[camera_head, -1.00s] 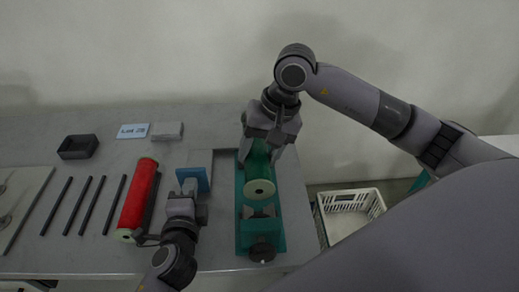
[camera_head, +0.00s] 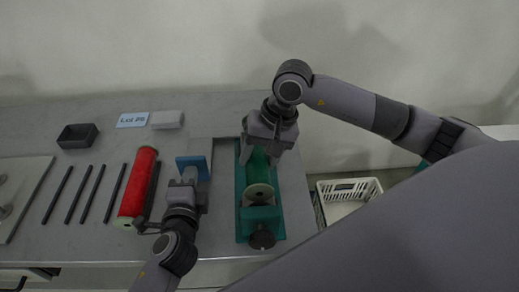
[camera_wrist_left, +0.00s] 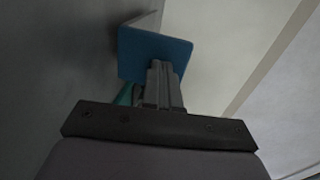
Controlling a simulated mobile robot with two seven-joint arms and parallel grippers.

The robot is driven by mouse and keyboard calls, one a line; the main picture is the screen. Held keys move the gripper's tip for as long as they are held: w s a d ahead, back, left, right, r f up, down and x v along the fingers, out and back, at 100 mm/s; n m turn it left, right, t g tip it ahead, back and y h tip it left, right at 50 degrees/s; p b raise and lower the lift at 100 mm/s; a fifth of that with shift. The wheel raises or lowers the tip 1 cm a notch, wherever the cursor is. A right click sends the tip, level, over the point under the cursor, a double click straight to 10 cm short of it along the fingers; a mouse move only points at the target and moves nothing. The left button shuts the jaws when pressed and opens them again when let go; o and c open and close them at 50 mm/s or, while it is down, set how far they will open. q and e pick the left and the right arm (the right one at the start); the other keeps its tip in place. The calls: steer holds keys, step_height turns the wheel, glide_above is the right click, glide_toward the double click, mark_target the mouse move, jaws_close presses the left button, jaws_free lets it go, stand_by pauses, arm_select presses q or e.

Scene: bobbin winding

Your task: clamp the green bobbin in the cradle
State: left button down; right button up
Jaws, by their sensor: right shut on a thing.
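The green bobbin (camera_head: 258,172), with pale end discs, lies lengthwise in the teal cradle (camera_head: 241,208). My right gripper (camera_head: 265,152) is shut on it from above, at its far part, and hides its far end. The bobbin's near disc is close to the teal block and dark knob (camera_head: 262,239) at the cradle's front; I cannot tell if they touch. My left gripper (camera_head: 190,178) is left of the cradle, its fingers close together, with tips at an upright blue plate (camera_head: 193,163). The left wrist view shows the fingers (camera_wrist_left: 163,78) against this blue plate (camera_wrist_left: 135,52).
A red bobbin (camera_head: 138,185) lies left of my left gripper, with several black rods (camera_head: 98,194) beside it. A dark tray (camera_head: 77,136), a label card (camera_head: 131,120) and a pale block (camera_head: 167,119) stand behind. A white basket (camera_head: 349,186) is beyond the right table edge.

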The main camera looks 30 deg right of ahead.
steer(key=shift+f, duration=0.45)
steer(key=shift+f, duration=0.1)
steer(key=shift+f, duration=1.25)
steer(key=o, duration=1.3)
